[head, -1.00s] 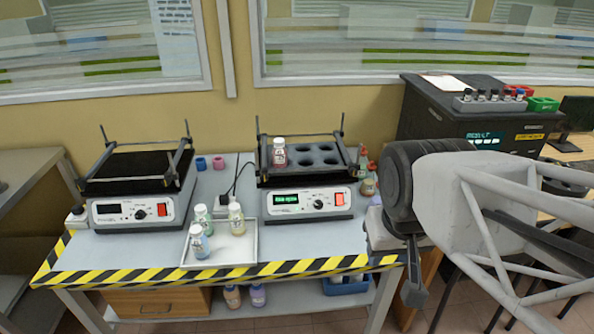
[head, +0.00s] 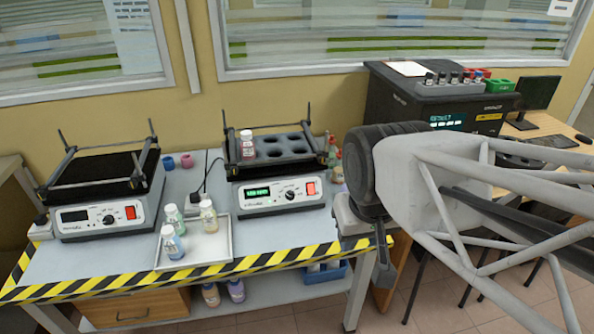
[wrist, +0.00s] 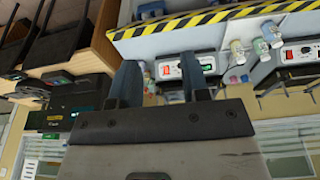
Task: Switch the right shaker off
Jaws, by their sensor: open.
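The right shaker (head: 276,196) stands on the bench with its display lit green, a black knob in the middle and a red switch (head: 311,188) at the right of its panel. A bottle with a red label or content (head: 247,146) sits in its black rack. My gripper (head: 384,243) is at the bench's front right corner, to the right of and nearer than the shaker, apart from it. In the wrist view my gripper (wrist: 160,60) is open and empty. The right shaker's switch (wrist: 166,71) shows beyond and between the fingers, and its panel is partly covered by one finger.
The left shaker (head: 100,215) has a dark display. A white tray (head: 225,245) with several bottles sits at the front between the shakers. Bottles stand right of the right shaker, partly hidden by my arm. A black analyser (head: 400,105) stands at the back right.

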